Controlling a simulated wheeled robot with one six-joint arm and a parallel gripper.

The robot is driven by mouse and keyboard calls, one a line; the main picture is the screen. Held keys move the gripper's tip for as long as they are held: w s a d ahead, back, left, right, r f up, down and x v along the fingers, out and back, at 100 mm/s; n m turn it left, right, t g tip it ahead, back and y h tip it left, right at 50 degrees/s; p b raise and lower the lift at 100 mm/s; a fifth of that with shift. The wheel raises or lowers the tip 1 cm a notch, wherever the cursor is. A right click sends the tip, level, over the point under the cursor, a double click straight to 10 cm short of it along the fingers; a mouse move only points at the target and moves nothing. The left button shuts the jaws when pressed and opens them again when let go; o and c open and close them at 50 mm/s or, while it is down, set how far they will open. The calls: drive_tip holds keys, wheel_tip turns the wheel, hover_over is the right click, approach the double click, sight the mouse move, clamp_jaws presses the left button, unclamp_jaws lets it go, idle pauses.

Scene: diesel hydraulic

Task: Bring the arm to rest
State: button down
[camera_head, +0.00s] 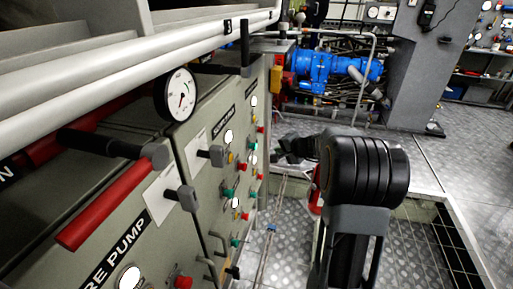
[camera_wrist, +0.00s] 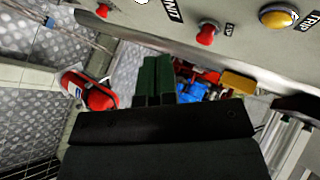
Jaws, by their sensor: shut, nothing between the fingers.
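My arm rises from the bottom of the head view, with a thick black joint (camera_head: 368,172) right of the grey control panel (camera_head: 215,150). My gripper (camera_wrist: 157,78) shows in the wrist view as two dark green fingers close together, shut and empty. The panel face (camera_wrist: 215,50) lies beyond the fingers along the top of that view, apart from them. In the head view the arm's far end is small and dark beside the panel, partly hidden behind the joint, so the fingers are not clear there.
The panel carries a round gauge (camera_head: 178,95), a red lever (camera_head: 105,205) and several coloured buttons. A blue machine (camera_head: 330,67) with pipes stands at the back, behind a grey rail (camera_head: 371,80). A red fire extinguisher (camera_wrist: 90,92) is left of the fingers. Metal plate floor (camera_head: 465,165) is open at right.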

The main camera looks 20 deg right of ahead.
idle(0.4)
drive_tip(key=s+a+f+n+g+p, duration=0.1)
drive_tip(key=s+a+n+g+p, duration=0.4)
drive_tip(key=s, duration=0.8)
drive_tip(key=s+a+r+n+g+h+p, duration=0.1)
drive_tip(key=s+a+r+n+h+p, duration=0.1)
drive_tip(key=s+r, duration=0.4)
drive_tip(key=s+a+r+n+g+h+p, duration=0.1)
drive_tip(key=s+a+r+n+h+p, duration=0.1)
drive_tip(key=s+a+r+n, duration=0.3)
drive_tip(key=s+a+r+p, duration=0.1)
drive_tip(key=s+a, duration=0.1)
drive_tip(key=s, duration=0.1)
drive_tip(key=shift+s, duration=0.3)
